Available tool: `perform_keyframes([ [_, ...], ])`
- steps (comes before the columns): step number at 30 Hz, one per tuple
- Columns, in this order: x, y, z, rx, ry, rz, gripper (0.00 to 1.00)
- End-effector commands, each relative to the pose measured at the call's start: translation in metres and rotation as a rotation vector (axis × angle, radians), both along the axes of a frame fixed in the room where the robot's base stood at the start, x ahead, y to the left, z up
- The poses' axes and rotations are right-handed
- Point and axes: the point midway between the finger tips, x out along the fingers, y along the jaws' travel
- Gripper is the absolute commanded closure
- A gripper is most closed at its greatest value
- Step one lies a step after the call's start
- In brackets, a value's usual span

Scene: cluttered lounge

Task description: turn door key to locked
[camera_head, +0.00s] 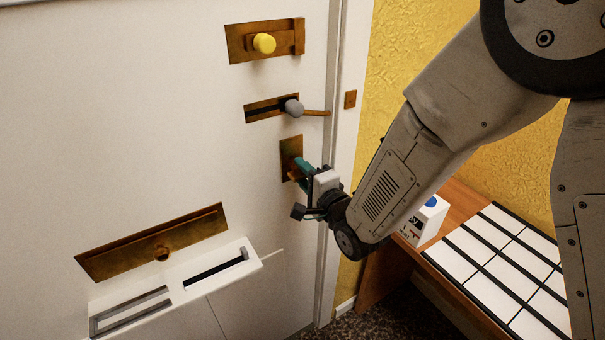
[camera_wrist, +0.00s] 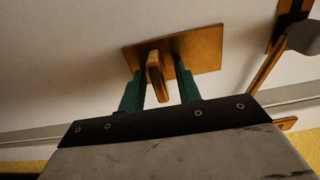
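The brass door key (camera_wrist: 157,78) sticks out of a brass lock plate (camera_wrist: 208,48) on the white door (camera_head: 140,110). In the wrist view the key is slightly tilted. In the head view the lock plate (camera_head: 291,147) shows, but my gripper hides most of the key. My gripper (camera_wrist: 160,68) has its two green fingers on either side of the key, with their tips close to the plate. The fingers are apart, and a narrow gap shows between the key and the right finger. My gripper (camera_head: 301,166) reaches the plate from the right in the head view.
Above the lock are a sliding latch with a grey knob (camera_head: 293,107) and a brass bolt with a yellow knob (camera_head: 264,43). A brass mail flap (camera_head: 115,255) and white holder (camera_head: 222,263) sit lower left. A wooden side table (camera_head: 385,272) stands right.

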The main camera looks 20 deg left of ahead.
Motion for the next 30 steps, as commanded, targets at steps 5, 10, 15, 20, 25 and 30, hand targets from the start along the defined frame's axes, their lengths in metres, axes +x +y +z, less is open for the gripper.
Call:
perform_keyframes([
  [5, -0.001, 0.0, 0.0, 0.0, 0.0, 0.002, 0.66],
  [10, -0.011, -0.012, 0.0, -0.002, 0.001, 0.001, 0.66],
  [15, -0.03, -0.036, 0.0, -0.002, 0.001, -0.001, 0.66],
  [20, -0.044, -0.052, 0.0, 0.0, 0.0, 0.0, 0.66],
  [25, -0.05, -0.059, 0.0, -0.001, 0.001, 0.001, 0.66],
  [30, -0.051, -0.059, 0.0, 0.0, 0.0, 0.001, 0.66],
])
